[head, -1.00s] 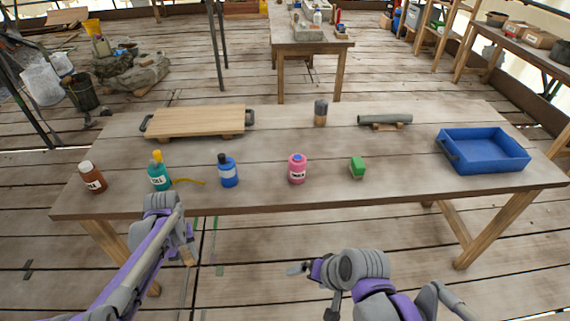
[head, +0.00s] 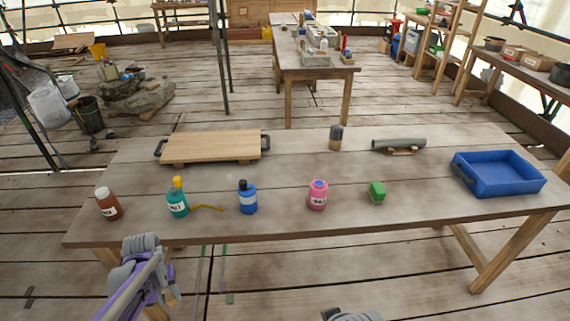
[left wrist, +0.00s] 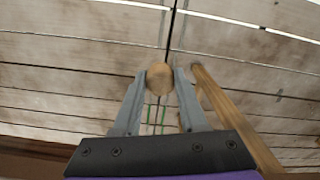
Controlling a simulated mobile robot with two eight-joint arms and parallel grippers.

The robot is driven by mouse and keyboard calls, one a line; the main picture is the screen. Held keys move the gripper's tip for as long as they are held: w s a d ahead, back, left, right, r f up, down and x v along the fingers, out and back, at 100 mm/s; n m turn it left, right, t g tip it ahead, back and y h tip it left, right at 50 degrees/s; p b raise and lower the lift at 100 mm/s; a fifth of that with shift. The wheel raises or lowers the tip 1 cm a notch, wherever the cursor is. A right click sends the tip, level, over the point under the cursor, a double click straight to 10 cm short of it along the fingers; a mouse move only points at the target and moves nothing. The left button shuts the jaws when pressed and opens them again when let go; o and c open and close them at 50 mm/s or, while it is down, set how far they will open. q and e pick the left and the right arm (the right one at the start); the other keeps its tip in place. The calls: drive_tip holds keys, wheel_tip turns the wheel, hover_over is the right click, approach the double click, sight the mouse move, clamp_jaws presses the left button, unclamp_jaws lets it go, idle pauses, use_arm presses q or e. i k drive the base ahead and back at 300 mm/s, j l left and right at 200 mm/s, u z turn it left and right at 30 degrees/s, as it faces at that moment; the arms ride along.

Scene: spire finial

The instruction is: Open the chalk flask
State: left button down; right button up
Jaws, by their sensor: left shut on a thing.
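A pink flask (head: 317,196) with a white label and a small blue spot on top stands upright near the middle of the table. Its label looks like chalk but is blurred. My left arm comes in at the lower left, in front of the table. My left gripper (left wrist: 160,80) is shut on a round wooden piece (left wrist: 159,77), seen end-on between the fingertips in the left wrist view. The gripper is well away from the pink flask. Of my right arm only a grey top shows at the bottom edge of the head view; its gripper is out of sight.
A wooden board (head: 212,145), a dark-topped jar (head: 336,138), a grey tube (head: 399,144) and a blue tray (head: 461,181) lie farther back or right.

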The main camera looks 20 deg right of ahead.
sight(318, 192)
drive_tip(key=j+z, duration=0.15)
drive_tip(key=z, duration=0.35)
drive_tip(key=i+j+z, duration=0.1)
drive_tip(key=z, duration=0.35)
